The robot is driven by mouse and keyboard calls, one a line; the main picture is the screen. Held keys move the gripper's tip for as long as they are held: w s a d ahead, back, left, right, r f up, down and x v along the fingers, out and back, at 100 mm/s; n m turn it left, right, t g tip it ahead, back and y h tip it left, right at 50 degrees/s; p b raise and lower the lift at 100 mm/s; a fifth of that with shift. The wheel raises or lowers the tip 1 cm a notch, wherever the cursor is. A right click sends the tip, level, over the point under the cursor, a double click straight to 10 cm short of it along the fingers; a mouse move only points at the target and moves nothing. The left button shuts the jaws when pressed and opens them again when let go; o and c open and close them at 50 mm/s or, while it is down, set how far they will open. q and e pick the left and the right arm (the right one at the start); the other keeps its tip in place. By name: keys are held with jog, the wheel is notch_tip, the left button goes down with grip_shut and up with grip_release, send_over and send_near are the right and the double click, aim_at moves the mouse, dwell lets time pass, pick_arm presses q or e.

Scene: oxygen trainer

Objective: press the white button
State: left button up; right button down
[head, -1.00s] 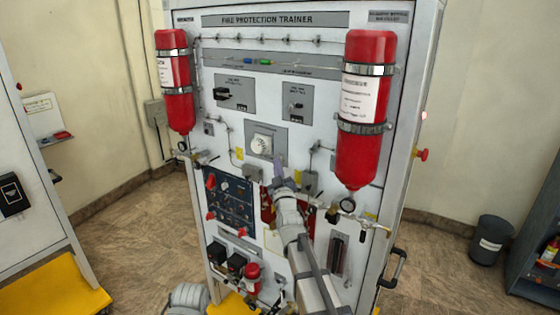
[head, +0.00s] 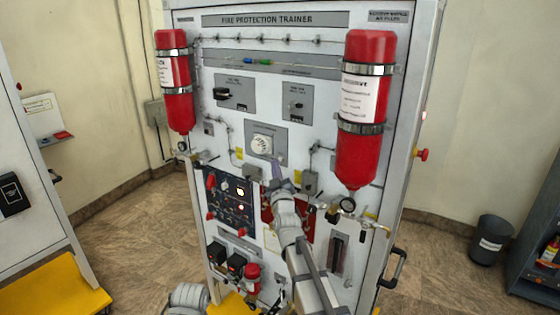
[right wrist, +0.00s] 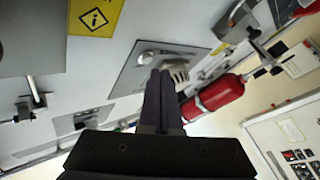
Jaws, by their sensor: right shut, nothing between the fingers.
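My right gripper (head: 276,164) is shut and empty in front of the trainer panel. Its fingertips are just below a grey plate with a white round fitting (head: 262,144). In the right wrist view the closed dark fingers (right wrist: 159,76) overlap the edge of a grey plate (right wrist: 165,65) with metallic fittings. Whether they touch the panel I cannot tell. No white button can be made out for certain; a dark blue control panel (head: 228,214) with small white lit spots (head: 240,183) lies lower left of the gripper. My left gripper is not in view.
Two red cylinders, left (head: 174,85) and right (head: 366,110), stick out from the trainer. Pipes, gauges and small boxes surround my right gripper. A yellow base (head: 55,290) stands at the lower left and a dark bin (head: 490,240) at the right.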

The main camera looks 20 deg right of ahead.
jog(key=s+a, duration=0.1)
jog(key=a, duration=0.1)
jog(key=s+a, duration=0.2)
dwell(0.7)
dwell(0.6)
jog(key=s+a+f+n+g+y+b, duration=0.1)
jog(key=s+a+f+g+y, duration=0.1)
jog(key=s+a+f+g, duration=0.35)
jog(key=s+a+f+n+g+y+b, duration=0.1)
jog(key=s+a+f+g+y, duration=0.1)
jog(key=a+f, duration=0.6)
jog(key=s+a+f+g+y+b, duration=0.15)
jog(key=s+a+f+g, duration=0.25)
jog(key=f, duration=0.6)
jog(key=s+d+f+m+g+h, duration=0.1)
jog(key=s+f+g, duration=0.3)
jog(key=s, duration=0.7)
jog(key=s+f+g+h, duration=0.2)
jog(key=s+f+g, duration=0.3)
jog(key=s, duration=0.7)
jog(key=shift+d+m+g+b, duration=0.35)
jog(key=shift+m+g+b, duration=0.05)
jog(key=shift+g, duration=0.15)
